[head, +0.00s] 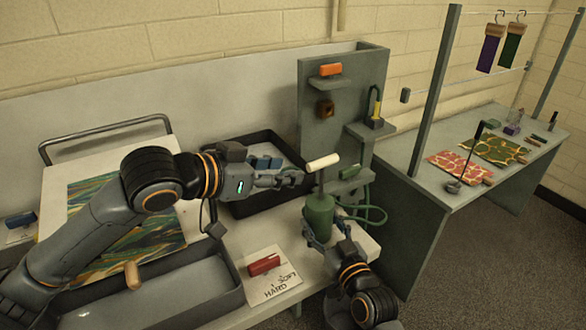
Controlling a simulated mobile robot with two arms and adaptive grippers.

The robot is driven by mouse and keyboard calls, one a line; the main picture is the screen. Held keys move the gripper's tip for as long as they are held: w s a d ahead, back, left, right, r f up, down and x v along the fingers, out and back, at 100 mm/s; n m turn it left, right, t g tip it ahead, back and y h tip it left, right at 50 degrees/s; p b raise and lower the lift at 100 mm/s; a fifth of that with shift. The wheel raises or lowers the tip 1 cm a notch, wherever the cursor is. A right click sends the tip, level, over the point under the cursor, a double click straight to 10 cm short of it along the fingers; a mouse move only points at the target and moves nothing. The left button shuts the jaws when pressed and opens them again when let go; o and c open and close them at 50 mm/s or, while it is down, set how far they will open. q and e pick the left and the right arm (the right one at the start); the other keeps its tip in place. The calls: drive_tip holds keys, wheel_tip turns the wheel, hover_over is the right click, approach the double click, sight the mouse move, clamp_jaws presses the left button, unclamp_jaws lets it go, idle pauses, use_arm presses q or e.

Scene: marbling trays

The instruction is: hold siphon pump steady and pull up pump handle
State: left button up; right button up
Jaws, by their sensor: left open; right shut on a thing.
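The siphon pump has a green body (320,214) that stands upright near the right end of the near table. Its pale cylindrical handle (323,162) sits on a thin rod above the body. A green hose (372,213) curls to the right of the pump. My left gripper (298,178) is open, just left of the rod and slightly below the handle. Whether it touches the rod is hard to tell. My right gripper (322,238) is shut on the lower part of the green body, from the front.
A black tray (238,207) lies behind my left gripper, and a grey tray (235,283) lies in front. A card (272,287) with a red block (264,265) lies left of the pump. A grey upright panel (313,105) with shelves stands close behind the pump.

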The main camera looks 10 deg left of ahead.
idle(0.3)
drive_tip(key=o, duration=1.4)
drive_tip(key=shift+c, duration=0.2)
